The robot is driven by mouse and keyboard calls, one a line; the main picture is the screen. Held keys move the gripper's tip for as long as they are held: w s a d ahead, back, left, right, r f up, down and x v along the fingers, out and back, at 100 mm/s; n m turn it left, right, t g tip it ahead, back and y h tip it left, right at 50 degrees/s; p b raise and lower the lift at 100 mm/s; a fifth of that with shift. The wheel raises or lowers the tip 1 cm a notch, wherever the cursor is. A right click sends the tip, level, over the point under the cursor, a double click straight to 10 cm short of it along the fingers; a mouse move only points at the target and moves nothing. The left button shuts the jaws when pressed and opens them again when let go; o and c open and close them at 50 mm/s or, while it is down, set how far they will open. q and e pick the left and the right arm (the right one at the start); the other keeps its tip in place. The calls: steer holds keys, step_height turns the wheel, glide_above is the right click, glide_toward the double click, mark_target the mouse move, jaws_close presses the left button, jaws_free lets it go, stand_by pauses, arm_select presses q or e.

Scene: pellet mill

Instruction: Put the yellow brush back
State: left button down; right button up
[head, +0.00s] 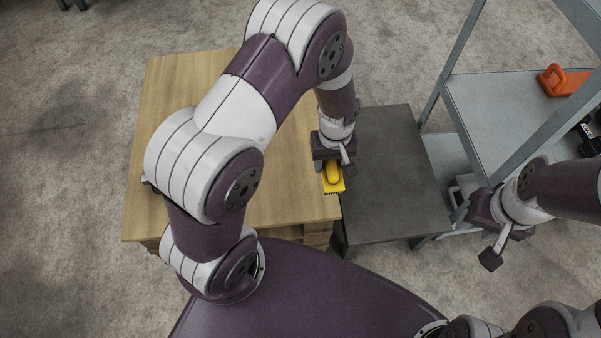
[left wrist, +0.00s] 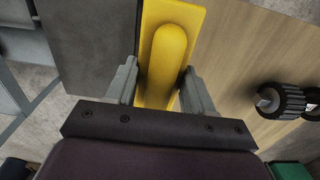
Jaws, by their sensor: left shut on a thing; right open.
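The yellow brush (head: 333,179) has a flat yellow back with a rounded grip and a dark bristle edge. My left gripper (head: 333,165) is shut on its grip, near the seam between the wooden table and the dark table. In the left wrist view the brush (left wrist: 168,50) sits between the two grey fingers of my left gripper (left wrist: 160,88). I cannot tell whether the brush touches a surface. My right gripper (head: 492,250) is open and empty at the right, in front of the shelf rack; its fingers are only partly visible.
The wooden table (head: 290,205) is largely hidden by my left arm. The dark table (head: 395,180) beside it is bare. A grey metal rack (head: 490,110) at the right holds an orange tool (head: 562,80). A black ridged roller (left wrist: 285,100) lies on the wood in the left wrist view.

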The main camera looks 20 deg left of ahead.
arm_select(q)
glide_above(289, 173)
step_height(289, 173, down, 7)
steer(key=shift+d+r, duration=0.1)
step_height(289, 173, down, 4)
steer(key=shift+r+b, duration=0.1)
steer(key=shift+b, duration=0.4)
steer(key=shift+f, duration=0.25)
steer(key=shift+c, duration=2.1)
jaws_free()
